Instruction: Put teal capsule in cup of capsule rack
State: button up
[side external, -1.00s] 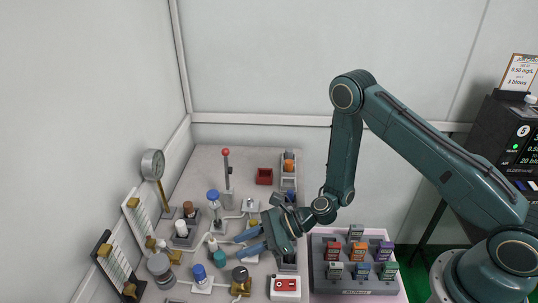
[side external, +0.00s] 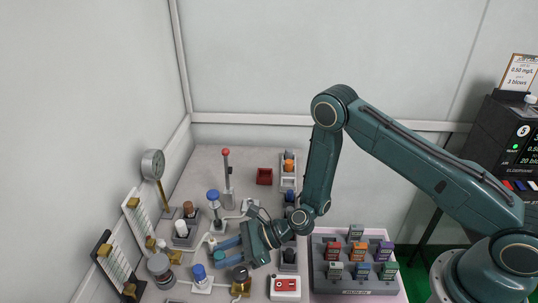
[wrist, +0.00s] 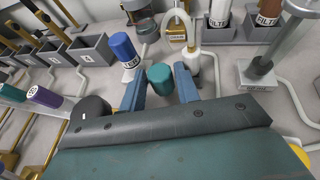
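The teal capsule (wrist: 160,78) stands upright on the bench in the wrist view, between the two blue fingers of my gripper (wrist: 160,88). The fingers are apart, one on each side of it, with only narrow gaps. I cannot tell whether either finger touches it. In the side view my gripper (side external: 222,251) is low over the bench with its fingers pointing left, and the capsule cannot be made out there. A grey column of holders (side external: 289,181), one with an orange item, stands at the back right; I cannot tell whether it is the capsule rack.
A blue-capped bottle (wrist: 122,48) stands just beyond the left finger, and a white fitting (wrist: 203,68) is close to the right finger. Grey boxes (wrist: 90,50) lie farther left. A tray of coloured blocks (side external: 357,291) and a red-and-white switch box (side external: 285,287) are at the front.

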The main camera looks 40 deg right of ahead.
dwell(0.4)
grip_shut()
jog(key=shift+r, duration=0.1)
notch_tip(320, 180, up, 20)
dwell(1.1)
dwell(0.5)
